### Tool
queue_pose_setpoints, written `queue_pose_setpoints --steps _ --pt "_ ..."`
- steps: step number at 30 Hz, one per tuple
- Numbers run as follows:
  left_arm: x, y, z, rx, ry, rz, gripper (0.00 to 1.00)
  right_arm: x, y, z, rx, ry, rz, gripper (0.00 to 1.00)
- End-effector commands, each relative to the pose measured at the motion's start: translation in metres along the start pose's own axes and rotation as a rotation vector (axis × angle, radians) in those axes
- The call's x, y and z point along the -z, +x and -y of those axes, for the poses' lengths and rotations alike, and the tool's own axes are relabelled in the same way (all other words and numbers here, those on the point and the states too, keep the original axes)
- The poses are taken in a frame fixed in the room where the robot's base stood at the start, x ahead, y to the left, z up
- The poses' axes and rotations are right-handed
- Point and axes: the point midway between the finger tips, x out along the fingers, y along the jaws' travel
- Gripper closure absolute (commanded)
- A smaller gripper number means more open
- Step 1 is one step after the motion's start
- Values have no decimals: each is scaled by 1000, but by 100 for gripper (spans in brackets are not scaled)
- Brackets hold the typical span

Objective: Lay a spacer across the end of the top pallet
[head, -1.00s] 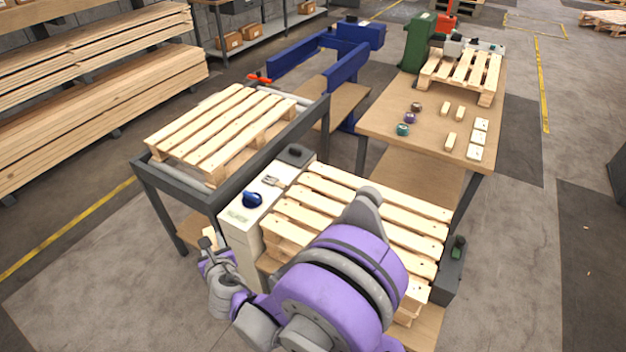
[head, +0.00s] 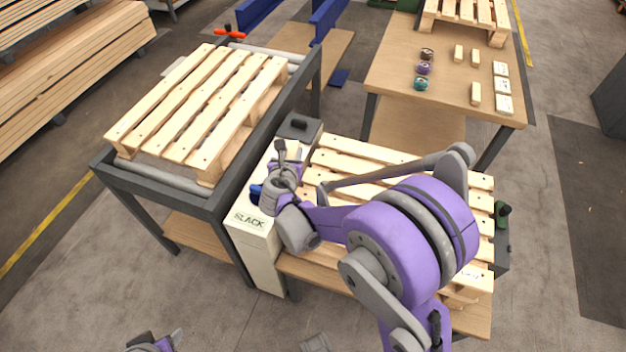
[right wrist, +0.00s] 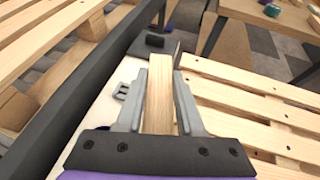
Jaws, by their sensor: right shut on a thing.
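My right gripper (head: 282,160) is above the cream box, beside the left end of the near pallet stack. In the right wrist view its two grey fingers (right wrist: 158,75) are shut on a pale wooden spacer (right wrist: 160,88). The top pallet (head: 335,145) of that stack lies to the right of the gripper, partly hidden behind my right arm. It also shows in the right wrist view (right wrist: 235,95), apart from the spacer. A small part of my left gripper (head: 160,343) shows at the bottom left edge; its jaws cannot be made out.
The cream box (head: 248,232) with a blue knob stands between the stack and a dark roller frame (head: 215,205) carrying another pallet (head: 200,100). A wooden table (head: 400,75) behind holds tape rolls (head: 424,68), small wooden blocks (head: 475,94), white cards (head: 502,86) and a pallet.

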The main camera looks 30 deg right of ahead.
Motion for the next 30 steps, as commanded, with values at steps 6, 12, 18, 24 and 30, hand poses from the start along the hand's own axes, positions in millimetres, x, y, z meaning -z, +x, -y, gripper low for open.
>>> queue_pose_setpoints --steps 6,12,18,24,30 --pt "-25 46 0 0 0 17 50 7 43 40 184 81 18 100" --pt "-30 56 0 0 0 20 50 17 57 51 232 104 29 100" --pt "-33 62 0 0 0 23 50 49 71 50 230 104 29 100" --pt "-34 65 0 0 0 24 50 63 77 50 229 104 29 100" --pt "-37 71 0 0 0 26 50 89 89 50 229 104 29 100"
